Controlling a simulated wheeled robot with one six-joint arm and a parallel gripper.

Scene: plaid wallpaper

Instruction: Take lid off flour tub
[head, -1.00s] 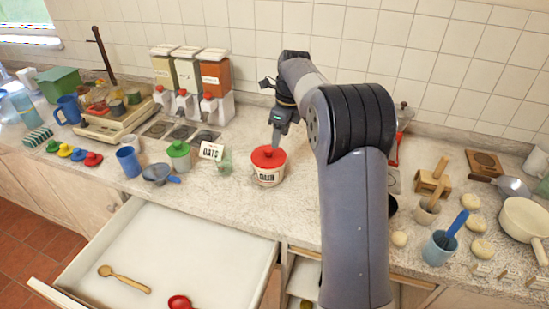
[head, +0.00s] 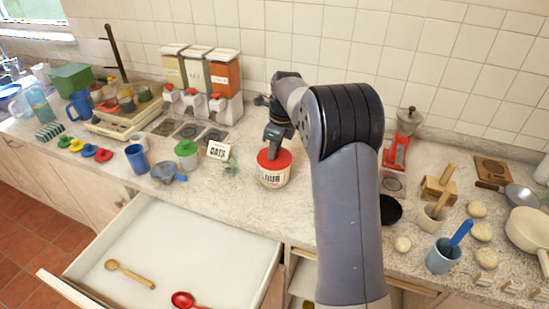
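The flour tub (head: 274,179) is a white round tub with dark lettering that I cannot read clearly. It stands upright on the counter near its front edge. Its red lid (head: 268,161) sits on top of it. My gripper (head: 273,150) points down at the lid from above, at or very near the lid's top. The fingers are small and partly merged with the lid's knob area, so I cannot tell whether they are open or shut, or whether they touch it.
An open white drawer (head: 188,238) with a wooden spoon (head: 128,273) and a red spoon (head: 186,300) juts out below the counter. An OATS card (head: 218,151) and a green-lidded jar (head: 187,154) stand left of the tub. Dispensers (head: 205,85) stand behind. My arm hides the counter to the right.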

